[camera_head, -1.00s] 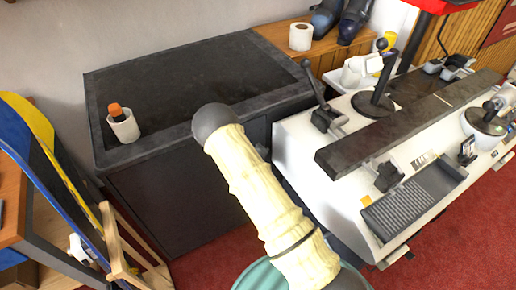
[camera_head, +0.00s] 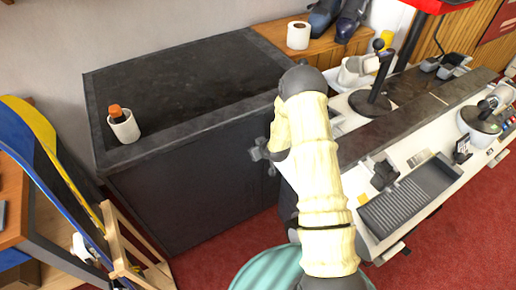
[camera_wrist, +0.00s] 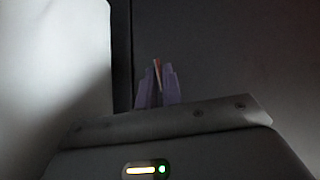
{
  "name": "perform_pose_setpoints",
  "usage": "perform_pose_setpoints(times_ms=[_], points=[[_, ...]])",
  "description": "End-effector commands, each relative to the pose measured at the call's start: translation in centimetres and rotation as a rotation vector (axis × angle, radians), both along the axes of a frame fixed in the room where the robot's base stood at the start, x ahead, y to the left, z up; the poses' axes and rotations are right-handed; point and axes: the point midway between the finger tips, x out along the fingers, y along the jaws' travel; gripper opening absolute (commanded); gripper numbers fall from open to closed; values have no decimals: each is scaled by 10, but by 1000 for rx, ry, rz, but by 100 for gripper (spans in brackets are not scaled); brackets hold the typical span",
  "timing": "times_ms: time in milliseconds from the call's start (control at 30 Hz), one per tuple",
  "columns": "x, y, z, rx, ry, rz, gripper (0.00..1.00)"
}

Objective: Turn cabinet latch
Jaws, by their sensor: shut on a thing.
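The dark grey cabinet (camera_head: 190,185) stands against the wall, its front facing my arm. My gripper (camera_wrist: 158,90) is at the cabinet front, close to a dark vertical seam in the wrist view. Its purple-grey fingers are shut on a thin reddish piece (camera_wrist: 157,68), which appears to be the cabinet latch. Only a sliver of it shows between the fingers, so its angle cannot be told. In the head view, my arm hides most of the right end of the cabinet front and the latch is not clear.
A white bench (camera_head: 400,215) with a press and a grey tray (camera_head: 410,190) stands close on the right. A teal stool (camera_head: 265,272) is below my arm. Blue and yellow boards (camera_head: 50,165) lean at left.

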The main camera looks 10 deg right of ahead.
Motion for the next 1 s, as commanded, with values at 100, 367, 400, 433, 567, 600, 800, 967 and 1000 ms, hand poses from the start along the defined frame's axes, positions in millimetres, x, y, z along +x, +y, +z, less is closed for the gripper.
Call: perform_pose_setpoints(times_ms=[100,367,400,433,567,600,800,967,1000], points=[[1,-2,1,39,9,-4,0],[1,-1,1,71,21,-1,0],[1,-1,1,71,21,-1,0],[1,-1,1,71,21,-1,0],[1,-1,1,72,20,0,0],[1,-1,1,71,20,0,0],[1,-1,0,70,21,-1,29],[1,-1,0,70,22,0,29],[1,-1,0,70,22,0,29]])
